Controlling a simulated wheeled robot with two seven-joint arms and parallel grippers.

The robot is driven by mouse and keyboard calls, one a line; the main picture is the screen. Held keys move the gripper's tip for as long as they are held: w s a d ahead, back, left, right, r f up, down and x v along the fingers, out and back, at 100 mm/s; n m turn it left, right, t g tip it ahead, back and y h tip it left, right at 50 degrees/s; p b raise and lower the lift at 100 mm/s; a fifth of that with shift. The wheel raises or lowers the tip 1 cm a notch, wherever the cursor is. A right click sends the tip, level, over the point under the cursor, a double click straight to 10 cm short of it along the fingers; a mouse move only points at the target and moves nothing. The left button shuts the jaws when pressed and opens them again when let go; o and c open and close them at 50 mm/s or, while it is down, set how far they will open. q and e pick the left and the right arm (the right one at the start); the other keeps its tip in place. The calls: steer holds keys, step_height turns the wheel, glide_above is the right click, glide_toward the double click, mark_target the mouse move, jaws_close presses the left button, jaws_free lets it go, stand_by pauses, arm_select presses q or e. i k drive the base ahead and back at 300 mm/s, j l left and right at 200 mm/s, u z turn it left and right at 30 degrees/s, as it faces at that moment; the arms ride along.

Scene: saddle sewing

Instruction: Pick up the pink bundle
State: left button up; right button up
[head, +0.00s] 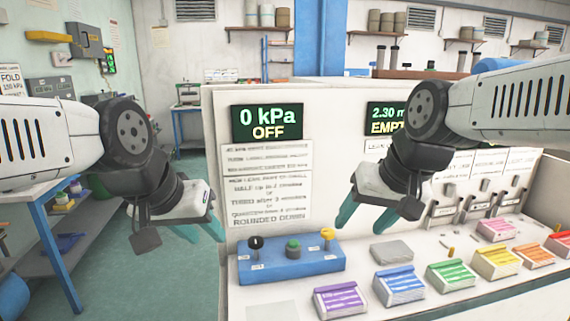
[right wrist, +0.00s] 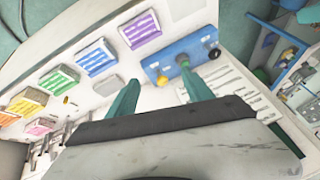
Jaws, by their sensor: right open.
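The pink bundle (head: 496,228) lies on the white counter toward the right in the head view, behind the yellow bundle. It shows small in the right wrist view (right wrist: 42,127), left of my gripper. My right gripper (head: 362,215) is open and empty, above the counter near the blue control box, well left of the pink bundle. Its two teal fingers also show apart in the right wrist view (right wrist: 160,82). My left gripper (head: 201,232) hangs left of the counter with its teal fingers apart and nothing between them.
Purple (head: 340,300), blue (head: 398,284), green (head: 450,274), yellow (head: 496,262), orange (head: 534,256) and red (head: 562,243) bundles line the counter's front. A blue control box (head: 290,262) with knobs and a grey block (head: 391,251) stand nearby. Levers (head: 480,208) rise behind the pink bundle.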

mark_target(497, 229)
steer(key=z, duration=1.55)
steer(key=i+l+u, duration=0.1)
steer(key=u, duration=0.25)
steer(key=i+l+u, duration=0.1)
steer(key=u, duration=0.25)
steer(key=i+l+u, duration=0.15)
steer(key=l, duration=0.25)
steer(key=i+l+u, duration=0.15)
steer(key=l, duration=0.25)
steer(key=i+l+u, duration=0.15)
steer(key=l, duration=0.3)
steer(key=i+l, duration=0.1)
steer(key=l, duration=0.25)
steer(key=i+l, duration=0.1)
steer(key=l, duration=0.25)
